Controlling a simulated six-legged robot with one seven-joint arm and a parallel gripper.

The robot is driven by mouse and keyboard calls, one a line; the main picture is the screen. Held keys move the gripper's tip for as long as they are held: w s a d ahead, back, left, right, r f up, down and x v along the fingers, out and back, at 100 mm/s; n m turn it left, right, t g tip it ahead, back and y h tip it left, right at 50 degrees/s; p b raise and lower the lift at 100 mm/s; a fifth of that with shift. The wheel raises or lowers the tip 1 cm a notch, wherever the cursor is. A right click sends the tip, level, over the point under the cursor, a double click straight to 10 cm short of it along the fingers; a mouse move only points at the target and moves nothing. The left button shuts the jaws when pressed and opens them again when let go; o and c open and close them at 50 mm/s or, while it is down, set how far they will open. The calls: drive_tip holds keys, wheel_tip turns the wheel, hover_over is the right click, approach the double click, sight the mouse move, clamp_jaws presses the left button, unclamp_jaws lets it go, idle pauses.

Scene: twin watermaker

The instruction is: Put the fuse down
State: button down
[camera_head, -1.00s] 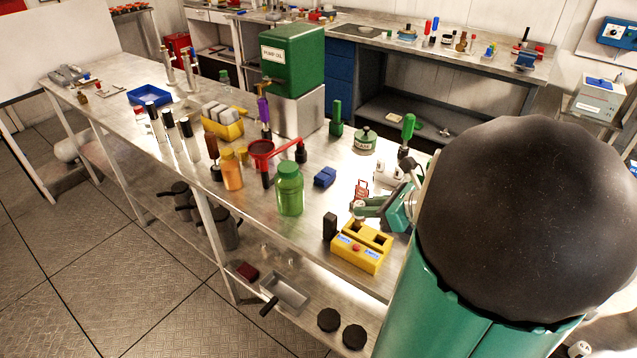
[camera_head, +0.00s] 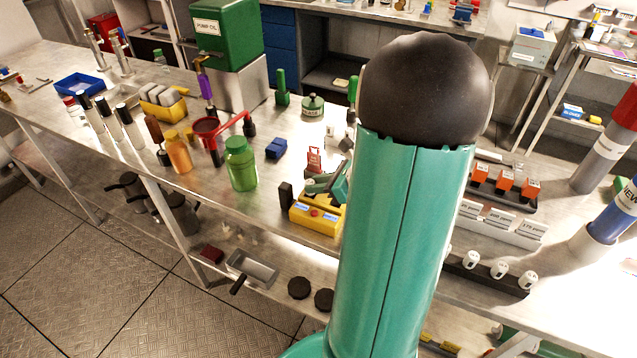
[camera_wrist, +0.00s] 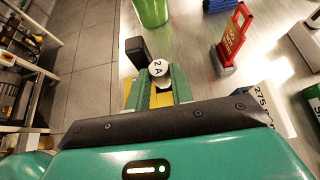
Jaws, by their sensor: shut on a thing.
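The fuse, with a round white cap marked "2A" (camera_wrist: 159,70), is between the green fingers of my gripper (camera_wrist: 162,88) in the wrist view. My gripper is shut on it. In the head view my gripper (camera_head: 326,184) is low over a yellow box (camera_head: 316,219) with a red button and blue labels. Part of the yellow box also shows beneath the fingers in the wrist view. The fuse's lower end is hidden, so I cannot tell whether it touches the box.
A black block (camera_head: 286,196) stands left of the yellow box. A red tag stand (camera_head: 314,160) and a blue block (camera_head: 276,148) are behind. A green jar (camera_head: 241,165) is further left. A dark rack of white-capped pieces (camera_head: 500,270) lies right of my arm.

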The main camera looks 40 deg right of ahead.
drive_tip(key=c, duration=1.2)
unclamp_jaws()
drive_tip(key=shift+f, duration=0.1)
drive_tip(key=shift+c, duration=0.2)
drive_tip(key=shift+r, duration=0.2)
drive_tip(key=v, duration=1.2)
drive_tip(key=a+r+n+g+h, duration=0.1)
drive_tip(key=a+r+n+g, duration=0.1)
drive_tip(key=a+n, duration=0.8)
drive_tip(key=a+r+n+g+h, duration=0.1)
drive_tip(key=a+r+n, duration=0.3)
drive_tip(key=a+n, duration=0.7)
drive_tip(key=a+r+n+g+h, duration=0.2)
drive_tip(key=a+r+n, duration=0.1)
drive_tip(key=a+n, duration=0.7)
drive_tip(key=shift+w+a+n+g, duration=0.2)
drive_tip(key=shift+w+n+g, duration=0.1)
drive_tip(key=shift+w+n, duration=0.15)
drive_tip(key=shift+r, duration=0.15)
